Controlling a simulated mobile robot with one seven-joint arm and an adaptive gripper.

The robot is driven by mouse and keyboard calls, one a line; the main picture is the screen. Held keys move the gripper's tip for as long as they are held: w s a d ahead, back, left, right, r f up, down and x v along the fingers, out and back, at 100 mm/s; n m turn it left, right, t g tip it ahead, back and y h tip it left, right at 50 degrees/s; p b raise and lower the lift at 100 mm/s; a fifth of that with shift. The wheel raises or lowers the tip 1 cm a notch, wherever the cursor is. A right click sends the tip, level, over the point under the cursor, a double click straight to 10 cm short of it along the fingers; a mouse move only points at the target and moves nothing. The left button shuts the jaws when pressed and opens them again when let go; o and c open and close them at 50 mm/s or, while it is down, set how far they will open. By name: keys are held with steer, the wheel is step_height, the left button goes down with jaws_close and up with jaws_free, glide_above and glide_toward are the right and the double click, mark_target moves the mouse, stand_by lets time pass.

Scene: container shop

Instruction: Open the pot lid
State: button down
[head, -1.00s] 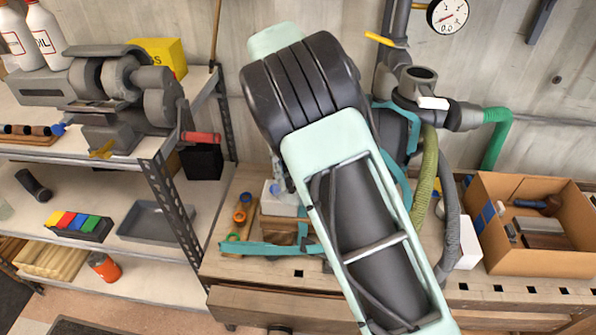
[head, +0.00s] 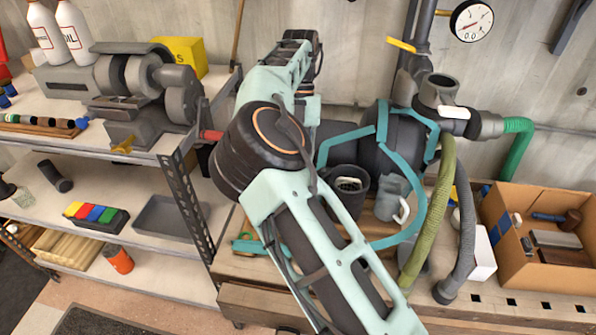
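I cannot make out a pot with a lid for certain. A dark round pot-like container (head: 346,212) stands on the workbench just right of my arm, with something pale inside its top. A grey mug with a white handle (head: 392,197) stands to its right. Behind them is a large dark rounded vessel (head: 388,148) with teal bands around it. My arm crosses the middle of the head view and bends up towards the wall. My gripper cannot be made out at the arm's far end.
A cardboard box (head: 550,276) with tools sits at the bench's right. Green and grey hoses hang beside the vessel. A shelf rack (head: 185,200) at left holds a grinder (head: 150,90), bottles and a coloured block set. A gauge (head: 472,20) is on the wall.

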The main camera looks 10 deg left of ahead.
steer(key=shift+a, duration=0.1)
stand_by(0.4)
steer(key=c, duration=1.6)
jaws_free()
steer(key=shift+s, duration=0.1)
